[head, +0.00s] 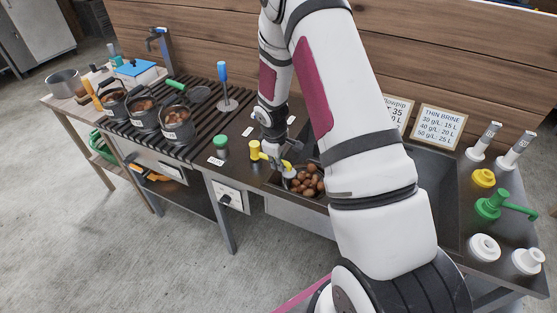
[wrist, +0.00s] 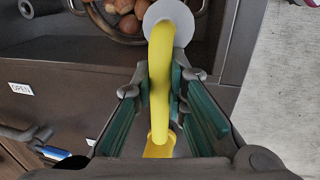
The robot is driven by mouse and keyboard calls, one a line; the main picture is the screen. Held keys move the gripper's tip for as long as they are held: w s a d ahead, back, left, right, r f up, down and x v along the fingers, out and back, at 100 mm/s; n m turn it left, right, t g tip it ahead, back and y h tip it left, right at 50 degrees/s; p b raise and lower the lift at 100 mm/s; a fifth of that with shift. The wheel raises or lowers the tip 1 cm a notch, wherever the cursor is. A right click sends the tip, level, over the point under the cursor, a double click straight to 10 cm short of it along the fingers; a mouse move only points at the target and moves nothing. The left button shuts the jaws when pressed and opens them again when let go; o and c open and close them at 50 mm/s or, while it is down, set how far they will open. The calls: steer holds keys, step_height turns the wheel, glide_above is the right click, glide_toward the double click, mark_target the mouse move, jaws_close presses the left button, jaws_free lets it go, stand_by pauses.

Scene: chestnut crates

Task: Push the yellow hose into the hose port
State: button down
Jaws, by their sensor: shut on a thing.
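The yellow hose (wrist: 160,70) runs lengthwise between the fingers of my gripper (wrist: 161,84) in the wrist view. My gripper is shut on it. The hose's far end lies over a white round piece (wrist: 183,37), which looks like the hose port; whether the end is inside it or only above it cannot be told. In the head view my gripper (head: 272,160) is at the counter's front edge, left of the sink, with yellow parts (head: 255,150) on its left side. The white piece (head: 289,173) shows just right of it, partly hidden.
A container of chestnuts (head: 305,182) is close to the right of my gripper. Several pots of chestnuts (head: 176,125) stand on the slatted rack. White, yellow and green fittings (head: 484,245) stand at the far right.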

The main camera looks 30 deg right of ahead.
steer(key=shift+f, duration=0.5)
steer(key=c, duration=1.5)
jaws_free()
steer(key=v, duration=1.2)
